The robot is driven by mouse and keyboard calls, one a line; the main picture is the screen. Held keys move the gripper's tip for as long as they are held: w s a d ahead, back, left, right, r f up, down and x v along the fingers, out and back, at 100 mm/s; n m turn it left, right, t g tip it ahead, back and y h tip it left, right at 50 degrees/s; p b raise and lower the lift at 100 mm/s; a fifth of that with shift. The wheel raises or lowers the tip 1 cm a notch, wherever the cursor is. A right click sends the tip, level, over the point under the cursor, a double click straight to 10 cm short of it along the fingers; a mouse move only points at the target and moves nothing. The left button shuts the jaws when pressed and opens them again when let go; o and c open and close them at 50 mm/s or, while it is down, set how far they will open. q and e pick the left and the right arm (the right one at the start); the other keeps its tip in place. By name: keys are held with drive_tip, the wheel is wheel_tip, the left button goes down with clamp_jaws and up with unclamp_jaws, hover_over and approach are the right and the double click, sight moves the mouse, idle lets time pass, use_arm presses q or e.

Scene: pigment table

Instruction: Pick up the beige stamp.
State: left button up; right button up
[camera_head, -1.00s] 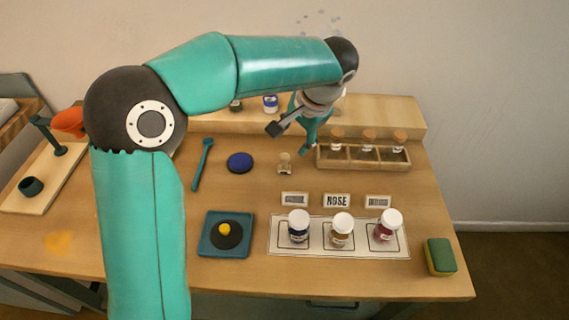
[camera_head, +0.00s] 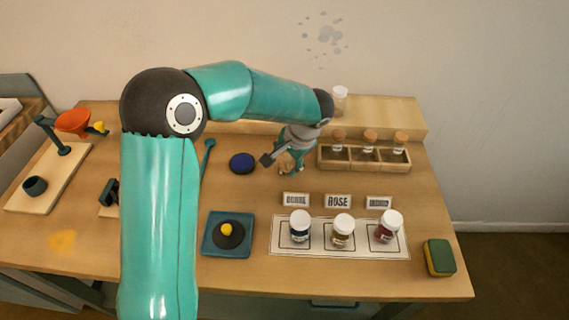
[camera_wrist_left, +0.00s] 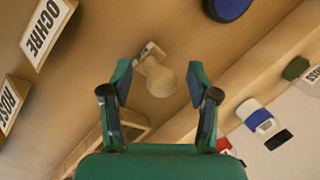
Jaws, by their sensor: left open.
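The beige stamp (camera_wrist_left: 160,78) has a rounded knob and a small pale base. In the left wrist view it appears between the two fingers of my left gripper (camera_wrist_left: 160,86), with visible gaps on both sides. In the head view the stamp (camera_head: 286,160) stands on the table right of the blue ink pad (camera_head: 242,163), partly hidden by my left gripper (camera_head: 277,163). My left gripper is open and down around the stamp; contact cannot be told. My right gripper is not in view.
A rack of corked vials (camera_head: 364,158) stands close on the right. Label cards (camera_head: 338,201) and a mat (camera_head: 312,252) with lidded jars lie in front. A blue tray (camera_head: 227,250) is at front left. A wooden ledge (camera_head: 390,113) runs behind, and a sponge (camera_head: 439,257) sits at the right edge.

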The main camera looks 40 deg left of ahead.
sight(287, 156)
use_arm(q)
clamp_jaws()
idle(0.4)
drive_tip(key=shift+r, duration=0.1)
drive_tip(key=shift+r, duration=0.75)
wheel_tip(287, 156, up, 18)
drive_tip(key=p, duration=0.1)
drive_tip(key=shift+r, duration=0.25)
